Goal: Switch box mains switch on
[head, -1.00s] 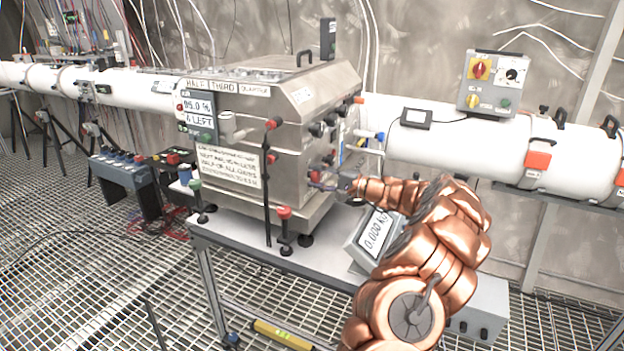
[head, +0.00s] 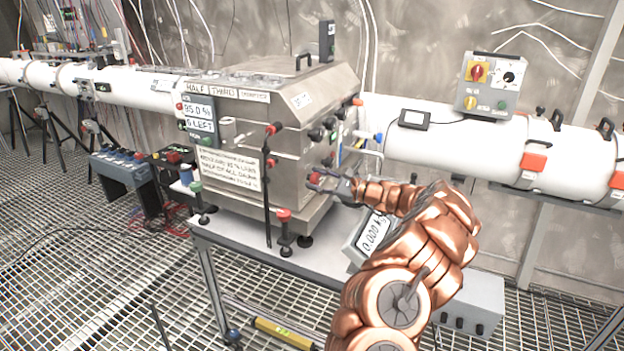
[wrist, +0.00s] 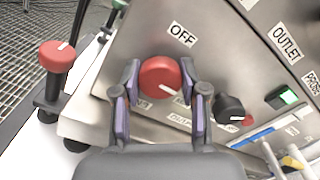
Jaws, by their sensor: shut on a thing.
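A steel box (head: 225,110) stands on a table, with knobs on its right-hand face. My gripper (wrist: 158,82) is shut on a round red knob (wrist: 160,76) there, one finger on each side. The knob's white mark points down and to the right in the wrist view. An OFF label (wrist: 182,35) is above the knob; labels below it are partly hidden by my gripper. In the head view my gripper (head: 325,184) is at that face, and the knob is small there. A grey switch box (head: 491,84) with a red-on-yellow rotary switch (head: 478,71) is mounted by the pipe, apart from my gripper.
A black knob (wrist: 230,108) is close to my right finger, and a lit green switch (wrist: 288,96) is farther right. A red-topped post (wrist: 56,58) stands to the left. A scale display (head: 374,234) is under my arm. A white pipe (head: 420,150) runs behind.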

